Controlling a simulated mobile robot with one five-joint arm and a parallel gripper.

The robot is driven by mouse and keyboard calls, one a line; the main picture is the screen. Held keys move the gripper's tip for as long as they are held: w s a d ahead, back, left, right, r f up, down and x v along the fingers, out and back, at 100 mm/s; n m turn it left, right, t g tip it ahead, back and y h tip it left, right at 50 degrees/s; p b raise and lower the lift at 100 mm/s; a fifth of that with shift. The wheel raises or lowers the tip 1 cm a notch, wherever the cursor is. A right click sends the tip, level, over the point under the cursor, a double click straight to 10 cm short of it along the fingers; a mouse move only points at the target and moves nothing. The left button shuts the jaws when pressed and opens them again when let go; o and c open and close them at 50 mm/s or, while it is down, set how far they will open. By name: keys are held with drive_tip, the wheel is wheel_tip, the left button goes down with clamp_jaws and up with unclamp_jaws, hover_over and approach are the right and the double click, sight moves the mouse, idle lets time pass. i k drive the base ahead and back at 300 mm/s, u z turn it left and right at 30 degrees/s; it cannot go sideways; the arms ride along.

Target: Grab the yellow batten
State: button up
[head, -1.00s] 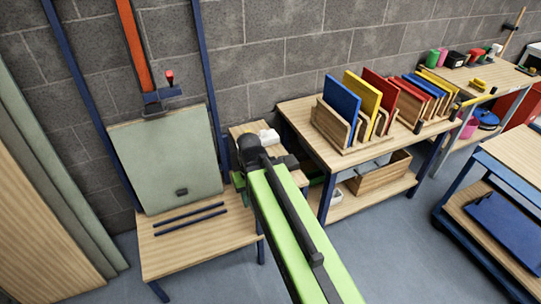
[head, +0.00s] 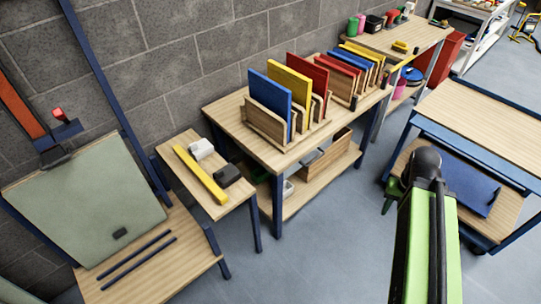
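The yellow batten (head: 202,175) is a long thin bar lying flat on a small wooden side table (head: 232,193), left of the panel rack table. It lies diagonally along the table's left side and is fully in view. My gripper (head: 391,192) is at the far end of my green arm, right of centre, well to the right of the batten and apart from it. Only a small green part shows beside the dark joint, so its fingers cannot be made out.
A white block (head: 201,148) and a black block (head: 227,174) lie right beside the batten. The rack table (head: 222,109) holds coloured panels. A sloped green board (head: 85,215) stands at left, and a blue-framed trolley (head: 490,115) at right.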

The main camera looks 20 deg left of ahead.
sight(218, 194)
drive_tip(key=z, duration=1.1)
drive_tip(key=k, duration=1.55)
drive_tip(key=u, duration=2.5)
drive_tip(key=i, duration=1.45)
drive_tip(key=u, duration=0.1)
